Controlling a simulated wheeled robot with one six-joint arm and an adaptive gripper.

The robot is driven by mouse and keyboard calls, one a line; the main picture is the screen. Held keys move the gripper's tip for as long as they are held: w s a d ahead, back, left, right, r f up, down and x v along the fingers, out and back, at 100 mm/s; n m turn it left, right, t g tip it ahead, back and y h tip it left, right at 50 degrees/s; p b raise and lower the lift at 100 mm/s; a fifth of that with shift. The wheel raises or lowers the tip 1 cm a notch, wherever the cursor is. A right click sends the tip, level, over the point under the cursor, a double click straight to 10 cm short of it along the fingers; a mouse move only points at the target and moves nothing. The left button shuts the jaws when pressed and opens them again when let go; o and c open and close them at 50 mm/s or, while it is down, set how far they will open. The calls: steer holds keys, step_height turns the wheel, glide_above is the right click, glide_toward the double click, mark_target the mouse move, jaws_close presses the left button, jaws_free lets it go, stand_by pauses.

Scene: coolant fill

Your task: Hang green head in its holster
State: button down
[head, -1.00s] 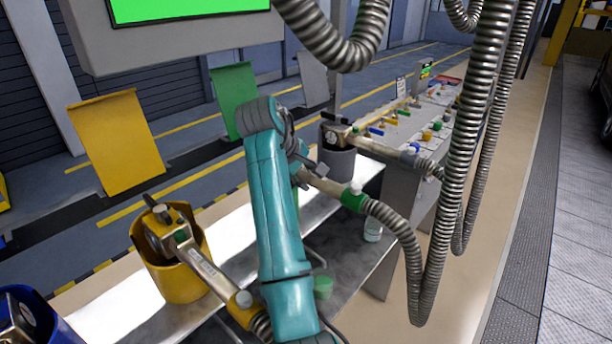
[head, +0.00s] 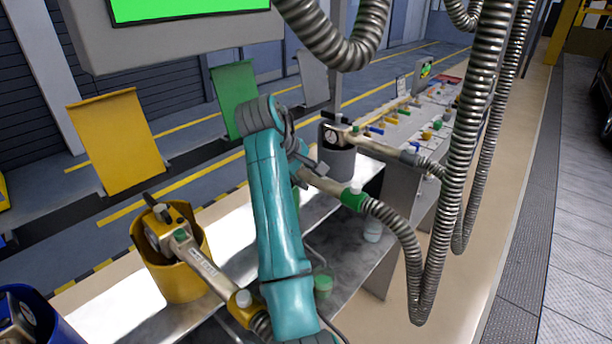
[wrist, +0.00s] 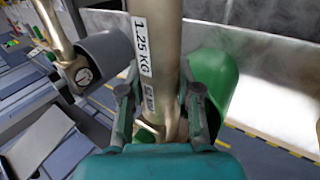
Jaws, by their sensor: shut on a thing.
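The green head is a beige metal tube with a green collar (head: 354,199) and a ribbed hose. In the wrist view its tube (wrist: 156,45) carries a "1.25 KG" label and runs between the fingers of my gripper (wrist: 160,100), which is shut on it. In the head view my gripper (head: 303,168) is partly hidden by my teal arm. The green holster (wrist: 215,82) shows in the wrist view behind and right of the tube. In the head view my arm hides most of the holster. I cannot tell whether the head's lower end is inside it.
A yellow holster (head: 178,275) with its head stands at the left, and a grey holster (head: 337,162) with its head at the right. Ribbed hoses (head: 482,120) hang at the right. A green cap (head: 322,286) lies on the bench.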

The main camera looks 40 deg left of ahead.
steer(key=shift+s+f, duration=0.1)
steer(key=shift+f, duration=1.95)
stand_by(0.5)
steer(key=c, duration=0.7)
jaws_free()
steer(key=shift+w+v, duration=0.1)
steer(key=shift+v, duration=1.95)
steer(key=shift+w+v, duration=0.15)
steer(key=shift+v, duration=1.9)
steer(key=shift+d+r, duration=0.1)
steer(key=shift+r, duration=0.1)
